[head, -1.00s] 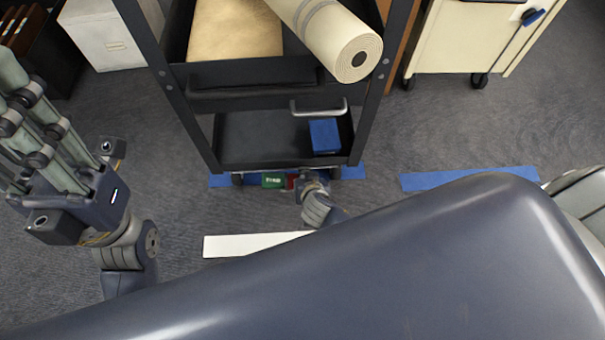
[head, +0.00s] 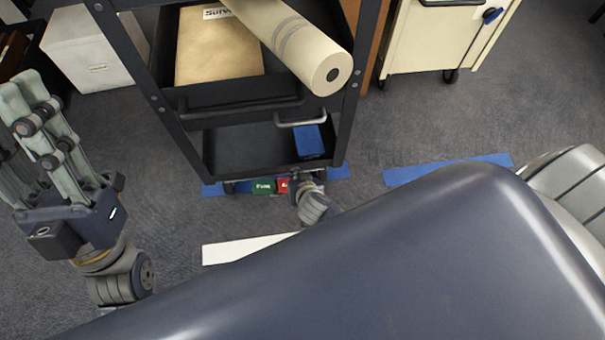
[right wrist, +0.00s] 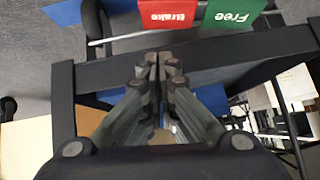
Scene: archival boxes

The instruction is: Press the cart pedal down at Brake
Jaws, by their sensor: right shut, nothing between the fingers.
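The red Brake pedal (head: 283,186) sits low at the near end of the black cart (head: 245,100), right beside the green Free pedal (head: 263,187). In the right wrist view the red pedal (right wrist: 168,14) and green pedal (right wrist: 235,14) show upside down at the top edge. My right gripper (head: 297,182) is shut and empty, close beside the red pedal in the head view; its fingertips (right wrist: 160,62) appear apart from it in the wrist view. My left gripper (head: 14,135) is open and empty at the far left, away from the cart.
The cart carries a rolled sheet (head: 295,42), a tan folder (head: 217,50) and a blue box (head: 309,142). Blue floor strips (head: 447,169) and a white strip (head: 245,249) mark the floor. A cream cabinet (head: 440,40) stands right, a white box (head: 88,50) left.

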